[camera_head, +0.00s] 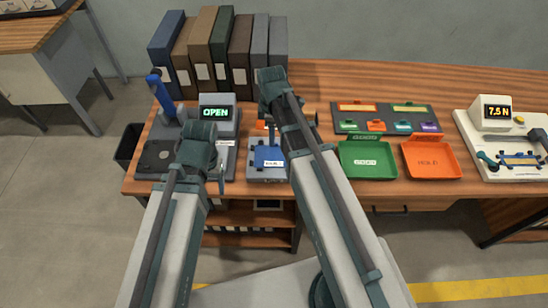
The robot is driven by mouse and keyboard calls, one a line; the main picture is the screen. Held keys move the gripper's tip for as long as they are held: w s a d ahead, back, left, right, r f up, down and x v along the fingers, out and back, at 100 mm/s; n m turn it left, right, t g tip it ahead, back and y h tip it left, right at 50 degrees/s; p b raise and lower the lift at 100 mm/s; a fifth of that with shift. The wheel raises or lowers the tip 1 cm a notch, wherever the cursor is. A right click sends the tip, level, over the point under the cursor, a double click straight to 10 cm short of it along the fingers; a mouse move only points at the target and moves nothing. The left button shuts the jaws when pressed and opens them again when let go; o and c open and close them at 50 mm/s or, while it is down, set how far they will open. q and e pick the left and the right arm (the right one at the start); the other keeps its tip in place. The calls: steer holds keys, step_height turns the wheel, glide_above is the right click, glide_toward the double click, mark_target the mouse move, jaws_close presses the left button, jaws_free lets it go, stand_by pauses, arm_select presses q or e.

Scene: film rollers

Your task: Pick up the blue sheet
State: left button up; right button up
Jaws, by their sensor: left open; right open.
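The blue sheet (269,155) lies on a small grey stand with a white label at its front, near the middle of the bench. My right arm crosses just right of it and hides part of the area behind. My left gripper (198,146) is at the dark end of my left arm, left of the sheet, over the grey device. My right gripper (273,82) is at the dark end of my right arm, beyond the sheet in the picture, in front of the binders. Both are open; their fingers are hard to make out. I see nothing held.
The grey device (155,158) has a blue lever (160,92) and a display (214,113) reading OPEN. Several binders (208,45) stand behind. A green tray (367,172) and orange tray (431,172) lie right, before a dark panel (350,122). A white tester (496,150) shows 7.5 N.

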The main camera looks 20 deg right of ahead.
mark_target(274, 155)
step_height(274, 155, down, 4)
steer(key=b, duration=0.2)
steer(key=shift+r+b, duration=0.15)
steer(key=shift+b, duration=0.25)
steer(key=shift+r, duration=0.1)
jaws_close()
stand_by(0.9)
